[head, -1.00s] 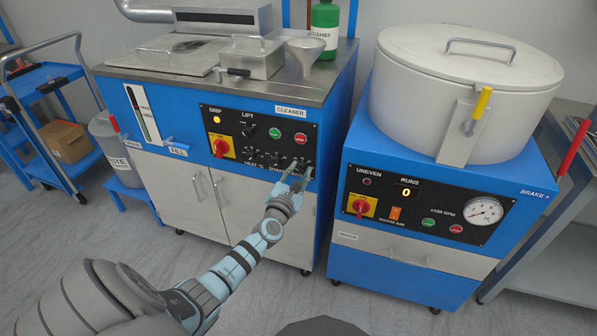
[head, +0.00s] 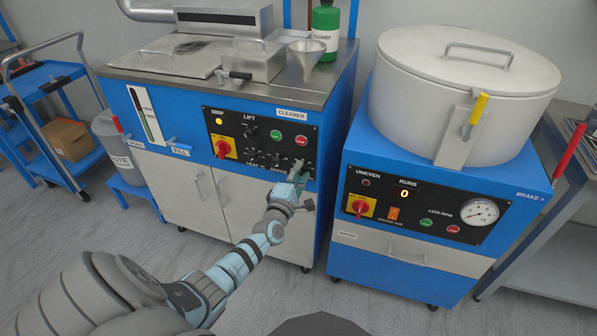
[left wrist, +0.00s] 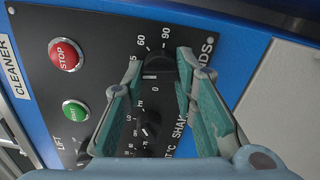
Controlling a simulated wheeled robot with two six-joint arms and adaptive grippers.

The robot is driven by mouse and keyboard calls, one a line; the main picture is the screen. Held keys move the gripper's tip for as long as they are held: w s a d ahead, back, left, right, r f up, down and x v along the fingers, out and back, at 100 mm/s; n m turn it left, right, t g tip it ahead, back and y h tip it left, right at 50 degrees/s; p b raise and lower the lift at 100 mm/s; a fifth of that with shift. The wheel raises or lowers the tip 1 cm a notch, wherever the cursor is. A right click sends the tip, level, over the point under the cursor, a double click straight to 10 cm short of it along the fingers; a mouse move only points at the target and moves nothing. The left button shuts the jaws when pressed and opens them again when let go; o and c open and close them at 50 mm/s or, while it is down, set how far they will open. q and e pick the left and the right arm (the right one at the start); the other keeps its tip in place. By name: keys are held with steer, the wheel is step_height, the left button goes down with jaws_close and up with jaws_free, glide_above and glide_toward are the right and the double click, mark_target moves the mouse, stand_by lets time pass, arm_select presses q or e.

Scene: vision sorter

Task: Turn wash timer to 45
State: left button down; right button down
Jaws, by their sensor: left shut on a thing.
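The wash timer is a black knob (left wrist: 158,66) on the cleaner's black control panel (head: 234,129). In the left wrist view the numbers 60 and 90 show around it, with a partly covered 5 at its left and a 0 below. A short white mark shows on the knob; I cannot tell exactly which number it points to. My left gripper (head: 299,172) reaches the lower right of the panel. Its two teal fingers (left wrist: 159,72) are shut on the knob, one on each side. The fingers hide part of the scale and the SECONDS label. My right gripper is out of view.
Other small knobs (left wrist: 149,122) sit close beside the timer. A green button (left wrist: 75,112) and a red STOP button (left wrist: 66,54) are on the same panel. The blue spinner (head: 345,250) stands to the right. The floor in front is clear.

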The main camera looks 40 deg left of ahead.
arm_select(q)
steer(key=shift+f+m, duration=0.1)
steer(key=shift+m, duration=0.7)
steer(key=c, duration=1.3)
jaws_free()
steer(key=v, duration=1.2)
